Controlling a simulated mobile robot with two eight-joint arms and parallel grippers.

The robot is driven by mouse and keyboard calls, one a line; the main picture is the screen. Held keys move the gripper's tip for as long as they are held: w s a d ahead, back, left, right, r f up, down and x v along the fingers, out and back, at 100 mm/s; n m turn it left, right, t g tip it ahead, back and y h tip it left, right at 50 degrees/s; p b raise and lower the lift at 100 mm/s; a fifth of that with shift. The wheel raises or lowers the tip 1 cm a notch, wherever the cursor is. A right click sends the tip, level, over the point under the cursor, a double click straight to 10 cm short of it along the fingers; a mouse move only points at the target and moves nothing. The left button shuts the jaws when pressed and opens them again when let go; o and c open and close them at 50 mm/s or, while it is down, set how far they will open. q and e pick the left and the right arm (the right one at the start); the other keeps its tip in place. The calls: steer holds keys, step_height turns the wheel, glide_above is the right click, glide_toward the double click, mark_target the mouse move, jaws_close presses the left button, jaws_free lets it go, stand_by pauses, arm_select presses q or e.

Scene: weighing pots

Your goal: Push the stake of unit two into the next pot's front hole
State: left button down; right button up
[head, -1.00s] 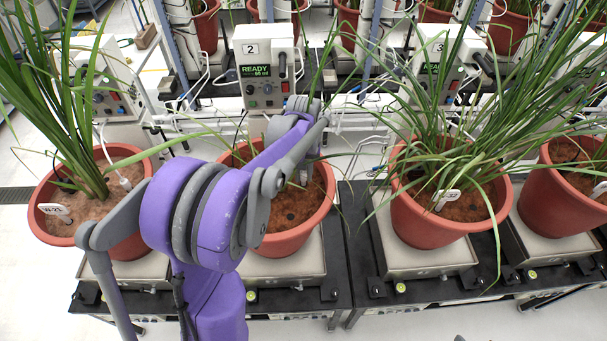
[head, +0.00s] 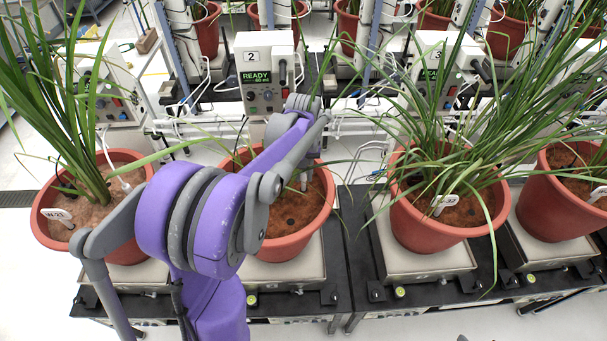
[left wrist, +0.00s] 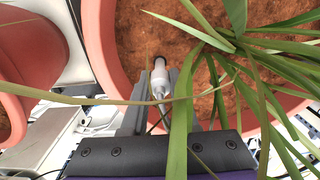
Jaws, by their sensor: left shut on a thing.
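My left gripper (head: 304,172) reaches over the middle pot (head: 303,238), and my purple arm hides much of that pot. In the left wrist view the gripper (left wrist: 160,112) is shut on a white stake (left wrist: 159,82) with a thin cable. The stake points at the brown soil (left wrist: 130,35), and a dark ring (left wrist: 160,62) shows at its far end. How deep it sits cannot be told. A separate dark hole (head: 291,222) shows in the soil nearer the front rim. Unit two (head: 266,78), with a "READY" display, stands behind this pot.
A plant pot with a white tag (head: 58,215) stands at left, and another tagged pot (head: 440,228) at right. Long leaves hang across the space between pots and in front of the wrist camera. The pots stand on scales (head: 285,268) on a black bench.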

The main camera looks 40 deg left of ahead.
arm_select(q)
steer(key=shift+r+p, duration=0.55)
steer(key=shift+r, duration=0.85)
arm_select(e)
steer(key=shift+w+r, duration=0.25)
steer(key=shift+r, duration=0.2)
steer(key=shift+w+r, duration=0.2)
steer(key=shift+r, duration=0.25)
arm_select(q)
steer(key=shift+r, duration=0.6)
steer(key=shift+w+r+p, duration=0.1)
steer(key=shift+r+p, duration=0.35)
steer(key=shift+r, duration=2.35)
arm_select(e)
steer(key=shift+w+r+t, duration=0.3)
steer(key=shift+w+r, duration=0.3)
steer(key=shift+r, duration=0.3)
